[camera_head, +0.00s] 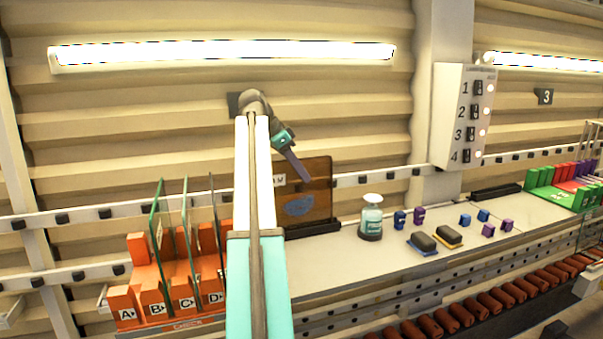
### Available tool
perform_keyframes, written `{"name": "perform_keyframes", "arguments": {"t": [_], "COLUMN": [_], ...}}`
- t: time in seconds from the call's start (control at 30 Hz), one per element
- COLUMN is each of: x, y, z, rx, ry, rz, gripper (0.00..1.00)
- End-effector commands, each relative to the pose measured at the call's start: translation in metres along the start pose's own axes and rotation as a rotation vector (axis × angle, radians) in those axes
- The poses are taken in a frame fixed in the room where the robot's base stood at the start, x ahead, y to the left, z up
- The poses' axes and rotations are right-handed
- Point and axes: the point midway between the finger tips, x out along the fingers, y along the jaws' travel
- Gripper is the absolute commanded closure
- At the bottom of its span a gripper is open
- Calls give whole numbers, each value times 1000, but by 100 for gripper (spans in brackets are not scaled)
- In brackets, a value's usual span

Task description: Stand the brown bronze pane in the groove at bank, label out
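A brown pane (318,203) stands upright on the shelf, just right of my arm, its lower edge at a dark strip (322,227). A blue-grey oval patch shows on its face; I cannot tell if this is the label. My arm hides its left part. My gripper (303,177) points down and right, its tip overlapping the pane's upper part. I cannot tell whether it touches the pane or whether its fingers are open. No groove marked bank can be made out.
An orange rack (125,303) lettered A to D holds glass panes at the left. Right of the brown pane are a bottle (371,220), small blue and purple blocks, and two dark pads (423,242). A switch box (464,115) hangs above. A green rack (561,190) stands far right.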

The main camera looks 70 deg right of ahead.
Motion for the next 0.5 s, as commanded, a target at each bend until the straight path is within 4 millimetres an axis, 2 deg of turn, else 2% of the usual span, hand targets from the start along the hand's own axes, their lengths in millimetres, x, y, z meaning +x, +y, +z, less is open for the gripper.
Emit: {"name": "perform_keyframes", "arguments": {"t": [0.47, 0.5], "x": [2, 2], "y": [0, 0], "z": [1, 1], "rx": [1, 1], "ry": [2, 2], "rz": [-1, -1], "gripper": [100, 89]}}
